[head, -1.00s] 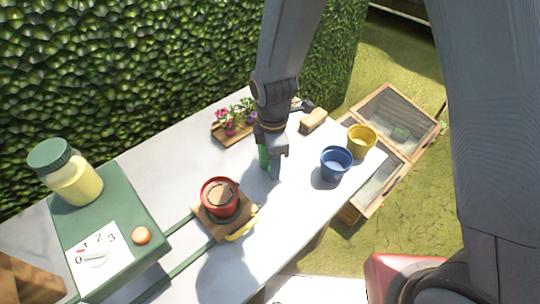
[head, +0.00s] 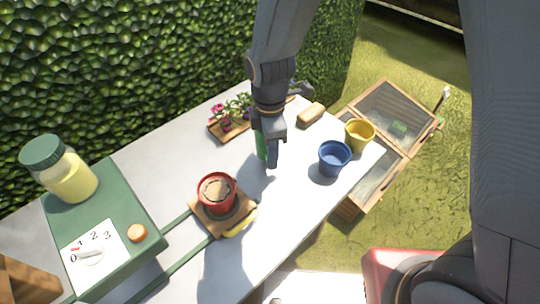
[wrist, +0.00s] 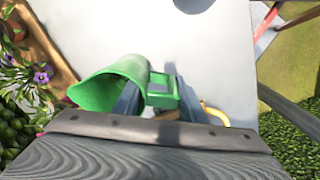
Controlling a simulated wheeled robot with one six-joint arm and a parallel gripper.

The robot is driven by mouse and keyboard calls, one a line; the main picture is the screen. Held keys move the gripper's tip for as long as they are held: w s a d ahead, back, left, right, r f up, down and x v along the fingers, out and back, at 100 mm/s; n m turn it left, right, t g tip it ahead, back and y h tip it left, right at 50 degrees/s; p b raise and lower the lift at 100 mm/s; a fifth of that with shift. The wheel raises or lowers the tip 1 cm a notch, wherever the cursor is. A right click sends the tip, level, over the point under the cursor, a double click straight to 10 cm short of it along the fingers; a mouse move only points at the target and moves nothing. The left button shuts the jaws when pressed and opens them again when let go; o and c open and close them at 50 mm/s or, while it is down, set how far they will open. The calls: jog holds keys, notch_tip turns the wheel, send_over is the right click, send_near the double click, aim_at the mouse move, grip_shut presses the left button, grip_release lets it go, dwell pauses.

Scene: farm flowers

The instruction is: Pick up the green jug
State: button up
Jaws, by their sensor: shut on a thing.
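The green jug (wrist: 112,86) shows in the wrist view, its wide mouth to the left and its squared handle to the right. My gripper (wrist: 155,101) is shut on the jug, with one finger at the jug's body and the other beyond the handle. In the head view the jug (head: 262,146) is a narrow green strip mostly hidden behind my gripper (head: 270,160). I cannot tell whether the jug touches the table.
A flower tray (head: 228,127) lies just behind the jug. A brush-like block (head: 311,114), a blue pot (head: 333,158) and a yellow pot (head: 359,135) stand to the right. A red pot (head: 217,193) sits on a wooden board to the left.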

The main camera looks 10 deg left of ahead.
jog(key=shift+r+b, duration=0.65)
jog(key=shift+r, duration=2.8)
dwell(0.4)
